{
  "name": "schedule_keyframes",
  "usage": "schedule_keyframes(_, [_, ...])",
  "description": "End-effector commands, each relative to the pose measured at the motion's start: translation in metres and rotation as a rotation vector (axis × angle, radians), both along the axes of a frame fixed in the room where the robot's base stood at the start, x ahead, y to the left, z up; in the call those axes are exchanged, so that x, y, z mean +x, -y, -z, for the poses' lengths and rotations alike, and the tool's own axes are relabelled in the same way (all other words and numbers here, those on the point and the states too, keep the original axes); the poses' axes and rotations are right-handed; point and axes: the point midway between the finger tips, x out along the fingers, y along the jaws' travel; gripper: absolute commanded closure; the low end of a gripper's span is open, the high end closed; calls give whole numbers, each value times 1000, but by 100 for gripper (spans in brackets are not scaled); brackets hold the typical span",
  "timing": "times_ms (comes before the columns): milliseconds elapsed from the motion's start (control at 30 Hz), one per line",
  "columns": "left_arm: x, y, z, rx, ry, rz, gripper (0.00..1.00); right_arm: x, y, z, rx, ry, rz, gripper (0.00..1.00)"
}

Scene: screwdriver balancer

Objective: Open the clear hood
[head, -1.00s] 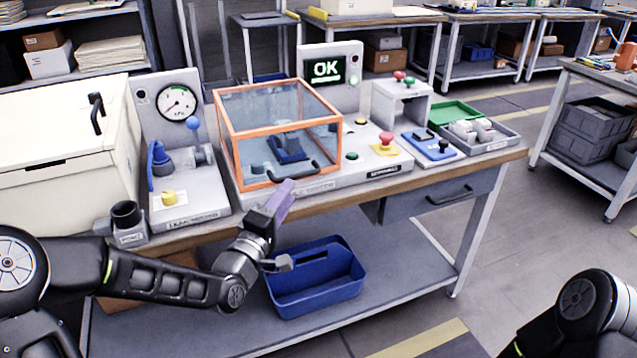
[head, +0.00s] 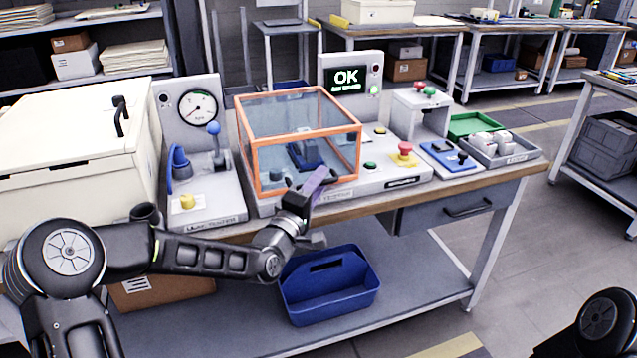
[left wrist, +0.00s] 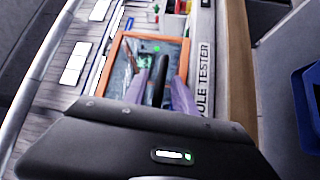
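The clear hood (head: 297,119) with its orange frame is shut over the tester on the bench. It also shows in the left wrist view (left wrist: 186,56). My left gripper (head: 318,184) is at the hood's front lower edge, where it covers most of the handle. In the left wrist view, the purple fingers of this gripper (left wrist: 160,92) are apart, with the dark handle (left wrist: 158,72) showing between them. Whether a finger touches the handle cannot be told. My right gripper is out of view; only part of that arm shows at the lower right.
A gauge station with a blue-knobbed lever (head: 214,130) stands left of the hood. A red button (head: 405,150) and a screen reading OK (head: 347,80) are to its right. A blue tote (head: 330,290) sits on the shelf below, under my left arm.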

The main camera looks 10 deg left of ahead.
Motion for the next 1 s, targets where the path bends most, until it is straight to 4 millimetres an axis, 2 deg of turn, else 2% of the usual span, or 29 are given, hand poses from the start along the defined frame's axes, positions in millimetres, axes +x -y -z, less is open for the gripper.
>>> schedule_keyframes(267, [2,0,0,1,0,-1,67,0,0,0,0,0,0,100])
schedule_keyframes(667, [2,0,0,0,0,-1,100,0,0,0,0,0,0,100])
schedule_keyframes(1000, [1,0,0,0,-1,0,100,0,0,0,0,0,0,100])
